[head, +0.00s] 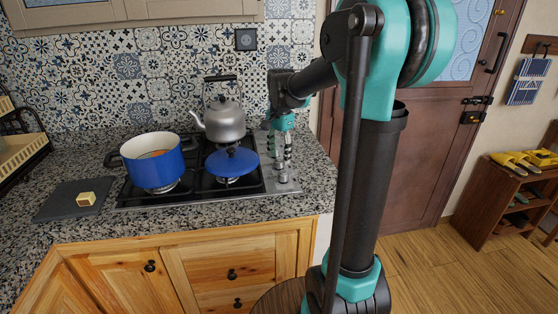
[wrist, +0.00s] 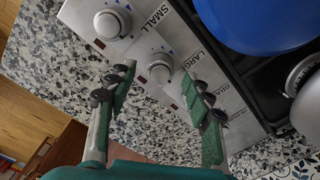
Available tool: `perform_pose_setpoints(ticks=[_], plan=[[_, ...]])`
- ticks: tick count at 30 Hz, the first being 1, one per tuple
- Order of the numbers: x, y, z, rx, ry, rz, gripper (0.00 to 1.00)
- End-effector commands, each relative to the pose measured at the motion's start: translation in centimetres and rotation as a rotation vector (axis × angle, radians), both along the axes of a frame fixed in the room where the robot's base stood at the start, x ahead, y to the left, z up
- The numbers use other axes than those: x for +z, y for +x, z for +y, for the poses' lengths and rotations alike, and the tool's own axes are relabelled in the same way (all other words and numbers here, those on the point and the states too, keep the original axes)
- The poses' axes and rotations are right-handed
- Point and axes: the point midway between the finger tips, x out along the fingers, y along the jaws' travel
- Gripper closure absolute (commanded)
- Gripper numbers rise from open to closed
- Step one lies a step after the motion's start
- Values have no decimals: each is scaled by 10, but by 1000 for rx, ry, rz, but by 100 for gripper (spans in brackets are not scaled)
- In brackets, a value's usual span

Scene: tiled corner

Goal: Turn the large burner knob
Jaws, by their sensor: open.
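The large burner knob (wrist: 160,68) is a round white and silver dial beside the printed word LARGE on the steel strip of the cooktop. In the wrist view it shows between the two fingertips of my gripper (wrist: 158,73). The fingers are apart, with a visible gap on each side of the knob. I cannot tell how far above it they are. In the head view my gripper (head: 280,152) points down over the right side of the cooktop (head: 256,188), where the knobs are mostly hidden.
A second knob (wrist: 112,22) marked SMALL sits close by. A blue lid (head: 231,162), a grey kettle (head: 224,122) and a blue pot (head: 154,164) are on the cooktop left of my gripper. A dark board (head: 58,205) holds a yellowish block (head: 86,198). Bare counter lies to the right.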

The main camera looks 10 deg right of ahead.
Motion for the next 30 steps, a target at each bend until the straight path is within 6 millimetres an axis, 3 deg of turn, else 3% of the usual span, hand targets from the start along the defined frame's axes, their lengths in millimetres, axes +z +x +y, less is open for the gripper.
perform_pose_setpoints(ticks=[6,17,30], plan=[[-23,1,0,0,0,0,49],[-27,1,1,0,0,0,49],[-27,1,0,0,0,0,99]])
